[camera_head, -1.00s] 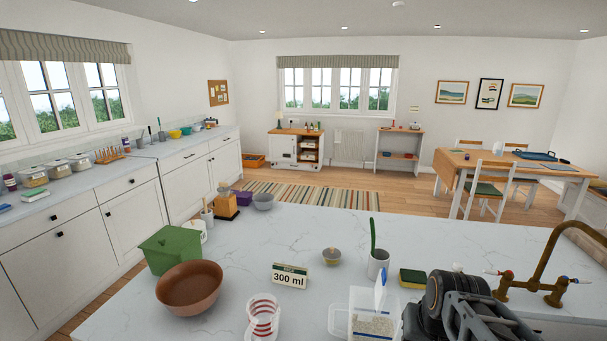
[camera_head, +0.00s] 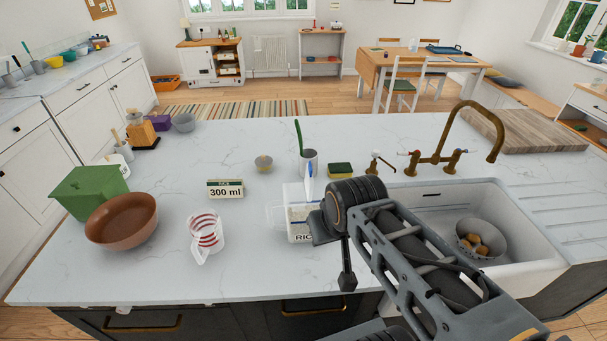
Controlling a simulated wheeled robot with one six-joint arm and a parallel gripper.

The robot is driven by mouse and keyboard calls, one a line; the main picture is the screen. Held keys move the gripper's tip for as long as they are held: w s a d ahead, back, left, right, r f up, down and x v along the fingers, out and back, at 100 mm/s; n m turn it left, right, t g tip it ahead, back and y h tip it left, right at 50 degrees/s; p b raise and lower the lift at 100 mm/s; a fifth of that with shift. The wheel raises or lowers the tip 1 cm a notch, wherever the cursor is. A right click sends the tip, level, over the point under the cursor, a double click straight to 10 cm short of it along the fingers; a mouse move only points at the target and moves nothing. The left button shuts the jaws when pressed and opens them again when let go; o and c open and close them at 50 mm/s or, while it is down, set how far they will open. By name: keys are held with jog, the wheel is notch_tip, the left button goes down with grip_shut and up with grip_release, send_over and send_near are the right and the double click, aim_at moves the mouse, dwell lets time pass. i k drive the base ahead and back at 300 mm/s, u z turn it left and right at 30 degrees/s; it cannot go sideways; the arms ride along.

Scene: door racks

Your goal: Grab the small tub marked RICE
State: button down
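The small tub (camera_head: 292,217) is white and translucent, with dark lettering on its front that starts "RIC"; my arm hides the rest. It stands on the marble counter, and something white with a blue part (camera_head: 309,178) sticks up from it. My gripper (camera_head: 347,279) points down just right of and in front of the tub, apart from it as far as I can tell. I see only a dark narrow end of it, so its opening is unclear. A card (camera_head: 225,189) reading "RICE 300 ml" stands behind and left of the tub.
A measuring jug (camera_head: 206,238) with red marks, a brown bowl (camera_head: 122,220) and a green box (camera_head: 88,190) are to the left. A grey cup (camera_head: 309,163) and a sponge (camera_head: 340,169) stand behind. The sink (camera_head: 435,204) and brass tap (camera_head: 452,157) are right.

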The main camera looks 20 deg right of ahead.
aim_at(298, 202)
jog(key=z, duration=0.1)
jog(key=k, duration=0.5)
jog(key=u, duration=2)
jog(key=i, duration=1.05)
jog(key=z, duration=2.05)
